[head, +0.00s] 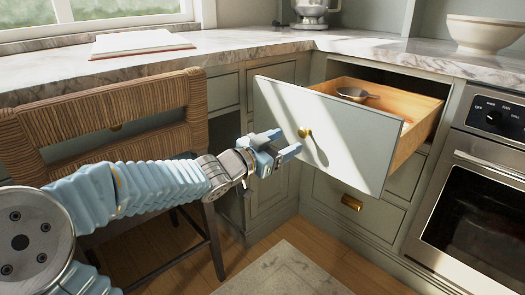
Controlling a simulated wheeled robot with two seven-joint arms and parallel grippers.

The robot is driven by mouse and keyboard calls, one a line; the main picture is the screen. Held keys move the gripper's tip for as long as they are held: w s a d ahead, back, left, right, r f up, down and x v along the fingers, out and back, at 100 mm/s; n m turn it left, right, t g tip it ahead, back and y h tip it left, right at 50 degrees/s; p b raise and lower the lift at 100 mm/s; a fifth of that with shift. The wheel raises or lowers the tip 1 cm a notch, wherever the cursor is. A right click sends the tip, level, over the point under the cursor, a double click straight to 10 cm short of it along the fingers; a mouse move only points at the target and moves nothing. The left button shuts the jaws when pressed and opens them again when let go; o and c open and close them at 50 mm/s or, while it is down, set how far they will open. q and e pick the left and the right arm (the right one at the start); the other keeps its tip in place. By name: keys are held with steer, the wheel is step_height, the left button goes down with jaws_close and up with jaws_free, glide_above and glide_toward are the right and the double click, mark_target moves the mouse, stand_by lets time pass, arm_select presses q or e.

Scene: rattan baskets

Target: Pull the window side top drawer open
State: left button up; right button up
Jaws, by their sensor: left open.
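A top drawer with a pale grey-green front (335,135) stands pulled well out from the cabinet left of the oven. Its wooden inside shows, with a small metal strainer or pan (354,94) in it. A round brass knob (304,132) sits on the drawer front, with its shadow beside it. My left gripper (284,146) is open and empty, just left of and slightly below the knob. It looks apart from the knob, though the exact gap is hard to tell. My right gripper is out of view.
A woven-back chair (105,103) stands at left, behind my arm. An oven (475,200) is right of the drawer. The marble counter (235,42) holds an open book (140,44), a mixer and a bowl (484,33). A rug (285,272) lies on the open floor.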

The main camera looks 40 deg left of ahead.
arm_select(q)
steer(key=s+p, duration=0.1)
steer(key=s, duration=0.7)
steer(key=shift+s+a+p, duration=0.35)
steer(key=shift+s, duration=0.05)
steer(key=w+d+f+n+g+p, duration=0.1)
steer(key=w+d+f+g, duration=0.25)
steer(key=f, duration=0.45)
steer(key=w+d+f+n+g+h+p, duration=0.1)
steer(key=w+d+f+g, duration=0.1)
steer(key=w+d+f, duration=0.4)
steer(key=w+d+f+n+g+p, duration=0.1)
steer(key=d+f+g, duration=0.15)
steer(key=f, duration=0.65)
steer(key=s+d+f+n+g+h+p, duration=0.1)
steer(key=s+d+f+g, duration=0.3)
steer(key=s+d+f, duration=0.4)
steer(key=s+d+f+n+g+p, duration=0.1)
steer(key=s+d+f+g, duration=0.4)
steer(key=f, duration=1)
steer(key=s+d, duration=0.3)
steer(key=shift+s+d+h, duration=0.15)
steer(key=shift+s+h, duration=0.25)
